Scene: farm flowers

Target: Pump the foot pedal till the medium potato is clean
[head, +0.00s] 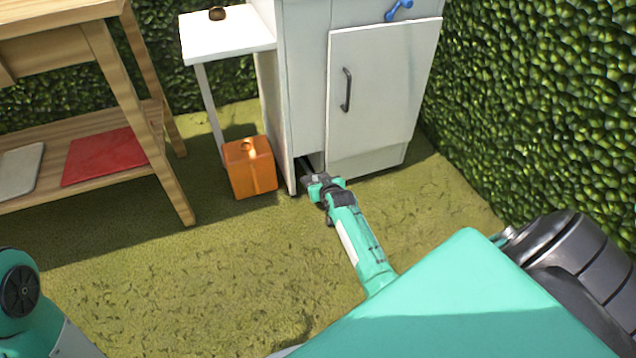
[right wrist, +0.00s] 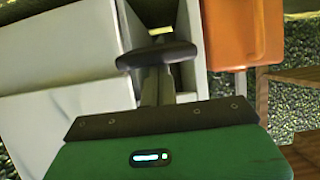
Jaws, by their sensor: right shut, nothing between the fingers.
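A white cabinet (head: 380,95) with a grey door handle stands at the back. My right gripper (head: 309,178) is low at the narrow gap in its base, left of the door. In the right wrist view the gripper's fingers (right wrist: 155,85) are shut and empty. A dark rounded piece (right wrist: 157,55), perhaps the foot pedal, lies across the fingertips; I cannot tell whether they touch. A small brown lump (head: 217,14), possibly a potato, sits on the white side shelf (head: 225,40). Its cleanliness cannot be judged. Only part of my left arm shows; its gripper is out of view.
An orange box (head: 250,170) stands on the grass left of the gap, and shows in the right wrist view (right wrist: 232,35). A wooden table (head: 150,130) with a red board (head: 105,156) is at left. Hedge closes the right side. A blue handle (head: 398,10) is above the door.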

